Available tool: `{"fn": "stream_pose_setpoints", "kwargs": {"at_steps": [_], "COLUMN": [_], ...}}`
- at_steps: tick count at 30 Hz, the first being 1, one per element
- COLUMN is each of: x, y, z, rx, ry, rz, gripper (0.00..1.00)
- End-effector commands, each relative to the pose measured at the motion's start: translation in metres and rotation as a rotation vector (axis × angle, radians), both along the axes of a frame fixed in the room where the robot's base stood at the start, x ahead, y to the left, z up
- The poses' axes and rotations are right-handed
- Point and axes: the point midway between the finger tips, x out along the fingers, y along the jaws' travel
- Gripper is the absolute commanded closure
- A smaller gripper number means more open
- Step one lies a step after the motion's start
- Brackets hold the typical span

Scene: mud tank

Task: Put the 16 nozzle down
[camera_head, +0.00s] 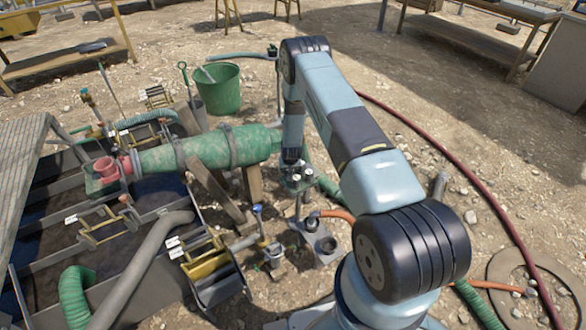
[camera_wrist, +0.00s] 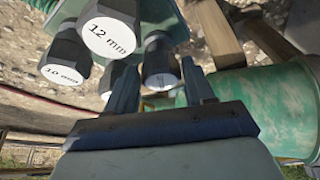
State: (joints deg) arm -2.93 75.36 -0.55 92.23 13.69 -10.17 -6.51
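A green nozzle stand (camera_head: 298,176) is at the middle of the head view, below the end of my arm. In the wrist view, dark nozzles with white labelled faces stick out from its green plate (camera_wrist: 150,15). One nozzle reads 12 mm (camera_wrist: 108,37), and one at the left seems to read 10 mm (camera_wrist: 62,74). My gripper (camera_wrist: 160,68) has its two fingers apart. Another dark nozzle (camera_wrist: 159,55) shows between the fingertips; its size label is not legible. I cannot tell whether the fingers touch it. No nozzle reads clearly as 16.
A large green pipe (camera_head: 205,150) on wooden props lies just left of the stand. A green bucket (camera_head: 218,90) stands behind it. A dark red hose (camera_head: 455,165) curves across the ground at the right. The mud tank (camera_head: 130,270) fills the lower left.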

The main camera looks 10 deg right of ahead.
Motion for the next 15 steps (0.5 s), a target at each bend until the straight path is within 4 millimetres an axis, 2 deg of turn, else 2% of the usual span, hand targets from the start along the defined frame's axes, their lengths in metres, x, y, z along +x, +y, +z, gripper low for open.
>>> {"fn": "stream_pose_setpoints", "kwargs": {"at_steps": [1, 4, 15], "x": [0.0, 0.0, -0.0013], "y": [-0.0001, -0.0001, 0.0001], "z": [0.0001, 0.0002, 0.0063], "rx": [0.0, 0.0, 0.0], "ry": [0.0, 0.0, -0.001], "rz": [0.0, 0.0, 0.0], "gripper": [0.42, 0.33, 0.32]}}
